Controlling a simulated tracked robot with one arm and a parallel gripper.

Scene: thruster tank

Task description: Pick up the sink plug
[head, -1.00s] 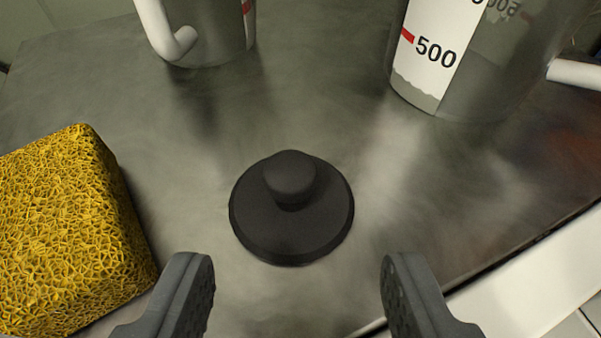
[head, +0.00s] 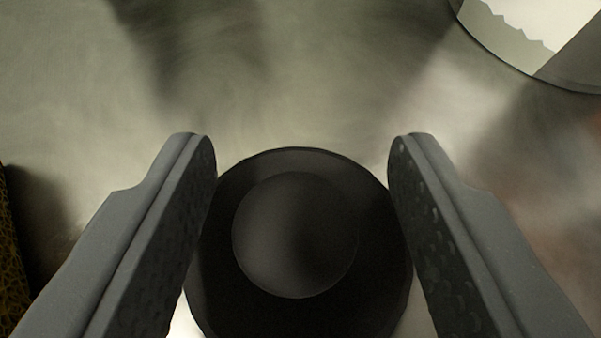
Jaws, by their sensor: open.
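The sink plug (head: 295,235) is a black round disc with a raised round knob on top. It lies on the metal surface at the lower middle of the head view, knob up. My gripper (head: 302,150) is open, with one grey finger on each side of the plug. The fingers overlap the plug's left and right edges in the picture. I cannot tell whether they touch it. The lower edge of the plug is cut off by the frame.
The metal surface (head: 300,70) is clear beyond the plug. The base of a container with a white label (head: 520,25) stands at the upper right. A sliver of a yellow sponge (head: 12,270) shows at the left edge.

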